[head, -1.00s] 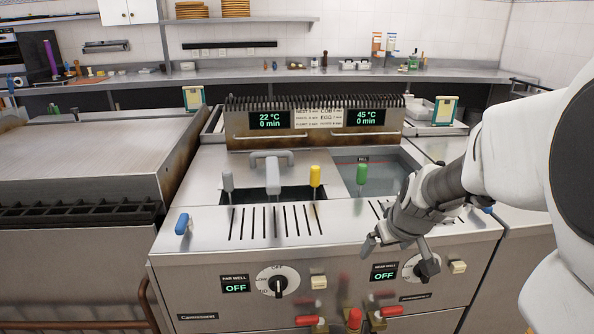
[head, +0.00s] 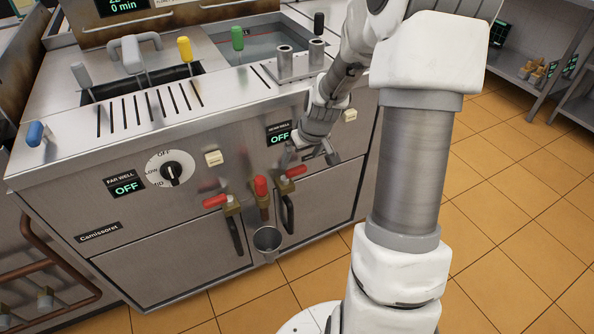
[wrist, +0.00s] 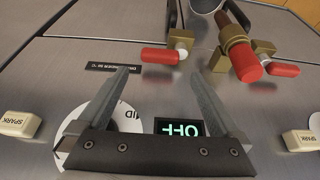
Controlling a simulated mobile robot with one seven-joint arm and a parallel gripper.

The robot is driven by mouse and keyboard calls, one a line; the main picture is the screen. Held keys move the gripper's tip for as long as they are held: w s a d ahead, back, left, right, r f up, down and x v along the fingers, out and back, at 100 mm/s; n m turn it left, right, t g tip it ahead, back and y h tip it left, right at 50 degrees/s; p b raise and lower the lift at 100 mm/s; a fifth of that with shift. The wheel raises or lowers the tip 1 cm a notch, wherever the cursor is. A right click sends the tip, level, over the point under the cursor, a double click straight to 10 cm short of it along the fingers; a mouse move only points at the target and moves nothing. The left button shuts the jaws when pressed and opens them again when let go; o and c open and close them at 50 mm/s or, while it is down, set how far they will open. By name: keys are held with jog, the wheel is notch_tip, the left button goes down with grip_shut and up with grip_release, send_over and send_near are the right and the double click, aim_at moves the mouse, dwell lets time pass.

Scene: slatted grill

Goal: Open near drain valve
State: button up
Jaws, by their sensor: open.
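The near drain valve is the right-hand brass valve (head: 286,185) under the NEAR WELL display, with a red lever handle (head: 295,170) lying sideways. In the wrist view, which is upside down, its red handle (wrist: 161,55) is at the upper middle. My gripper (head: 312,158) is open and empty, just right of this handle in the head view. In the wrist view the fingertips (wrist: 158,72) point at the handle, one either side of it; I see no contact. The near well knob (wrist: 128,115) is partly hidden behind my fingers.
A middle red-handled valve (head: 261,187) and a left valve (head: 216,201) stand close by. A metal cup (head: 267,239) is below the middle one. Tiled floor (head: 500,160) is clear at right.

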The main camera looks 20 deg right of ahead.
aim_at(296, 168)
jog(key=b+x, duration=0.1)
jog(key=x, duration=0.5)
jog(key=shift+f+b, duration=0.2)
jog(key=shift+b, duration=0.1)
jog(key=shift+c, duration=0.2)
jog(key=c, duration=1.1)
